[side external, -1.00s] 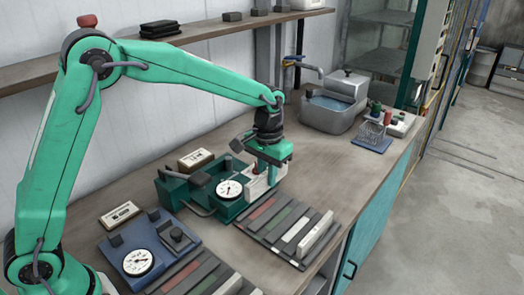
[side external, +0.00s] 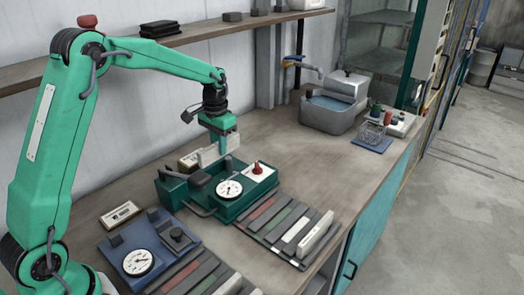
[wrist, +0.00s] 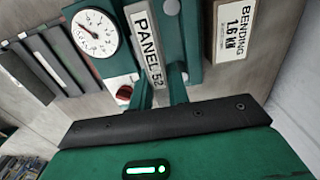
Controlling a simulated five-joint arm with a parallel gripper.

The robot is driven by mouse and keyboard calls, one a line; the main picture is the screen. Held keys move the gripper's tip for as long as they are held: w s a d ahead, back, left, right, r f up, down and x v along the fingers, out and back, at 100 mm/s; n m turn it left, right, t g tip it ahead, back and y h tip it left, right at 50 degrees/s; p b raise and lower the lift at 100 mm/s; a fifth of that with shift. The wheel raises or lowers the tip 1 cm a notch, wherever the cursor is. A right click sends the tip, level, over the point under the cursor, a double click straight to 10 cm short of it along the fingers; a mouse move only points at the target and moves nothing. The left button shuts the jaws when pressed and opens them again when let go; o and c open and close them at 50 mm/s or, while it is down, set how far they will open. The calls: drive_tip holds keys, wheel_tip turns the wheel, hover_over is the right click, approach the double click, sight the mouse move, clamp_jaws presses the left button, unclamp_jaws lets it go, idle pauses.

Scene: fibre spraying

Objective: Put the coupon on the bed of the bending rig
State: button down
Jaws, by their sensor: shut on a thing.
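The coupon is a pale strip (side external: 208,155) reading "PANEL 52" in the wrist view (wrist: 150,45). My gripper (side external: 221,144) is shut on it and holds it up in the air, near the back left part of the green bending rig. In the wrist view my fingers (wrist: 158,87) close around the coupon's near end. The bending rig (side external: 250,187) has a white dial (side external: 228,188) and a red knob (side external: 257,168); the dial also shows in the wrist view (wrist: 95,33). I cannot clearly make out its bed, and the coupon overlaps part of the rig in the wrist view.
A "BENDING 1.6 kN" sign (wrist: 236,28) lies behind the rig. A blue dial device (side external: 150,240) stands at front left. A rack of strips (side external: 270,238) lies at the rig's front right. A metal sink (side external: 325,118) and blue tray (side external: 371,145) stand at the back right.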

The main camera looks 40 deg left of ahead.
drive_tip(key=shift+f, duration=4.95)
drive_tip(key=shift+f, duration=0.1)
drive_tip(key=c, duration=1.3)
unclamp_jaws()
drive_tip(key=shift+c, duration=0.2)
drive_tip(key=shift+d, duration=0.1)
wheel_tip(320, 180, up, 11)
drive_tip(key=shift+r, duration=0.6)
drive_tip(key=shift+r, duration=0.1)
